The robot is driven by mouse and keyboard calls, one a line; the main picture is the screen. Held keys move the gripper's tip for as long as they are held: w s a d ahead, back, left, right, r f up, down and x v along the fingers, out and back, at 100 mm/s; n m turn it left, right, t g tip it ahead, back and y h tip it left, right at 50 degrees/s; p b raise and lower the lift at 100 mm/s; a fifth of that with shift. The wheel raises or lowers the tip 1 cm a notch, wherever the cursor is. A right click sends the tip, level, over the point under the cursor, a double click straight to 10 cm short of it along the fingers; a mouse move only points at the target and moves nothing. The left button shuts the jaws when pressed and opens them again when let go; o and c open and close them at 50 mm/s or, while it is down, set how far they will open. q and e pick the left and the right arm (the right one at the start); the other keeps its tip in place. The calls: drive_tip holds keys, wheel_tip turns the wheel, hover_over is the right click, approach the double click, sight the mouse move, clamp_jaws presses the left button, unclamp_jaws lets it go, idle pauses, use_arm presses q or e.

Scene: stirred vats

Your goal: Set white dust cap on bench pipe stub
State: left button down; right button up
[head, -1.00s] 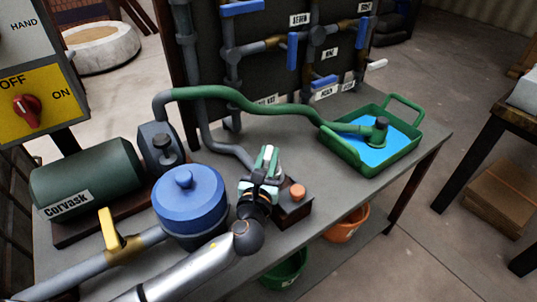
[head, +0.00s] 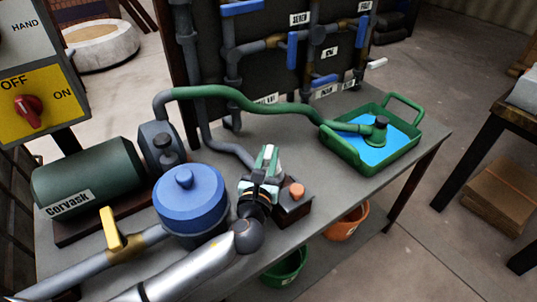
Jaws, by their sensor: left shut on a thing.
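My left gripper (head: 266,165) is shut, with a small white piece (head: 268,153) showing between its greenish fingers. This looks like the white dust cap, but most of it is hidden by the fingers. A grey pipe (head: 229,147) runs along the bench from the panel and its end passes behind the gripper. I cannot tell whether this end is the pipe stub, or whether the cap touches it. My right gripper is not in view.
A dark block with an orange knob (head: 296,190) stands just right of the gripper. A blue lidded vat (head: 187,205) and green motor (head: 87,174) stand left. A green tray (head: 347,153) with blue liquid is at right. Bare bench (head: 290,140) lies between.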

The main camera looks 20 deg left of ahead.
sight(267, 167)
use_arm(q)
drive_tip(key=shift+f+b, duration=0.45)
drive_tip(key=shift+f, duration=0.2)
drive_tip(key=c, duration=1.1)
unclamp_jaws()
drive_tip(key=shift+o, duration=0.2)
drive_tip(key=shift+s, duration=0.1)
drive_tip(key=shift+s+d+r+p, duration=0.15)
drive_tip(key=shift+s+p, duration=0.4)
drive_tip(key=shift+s, duration=0.8)
drive_tip(key=s+p, duration=0.1)
drive_tip(key=s, duration=0.7)
drive_tip(key=shift+d, duration=0.45)
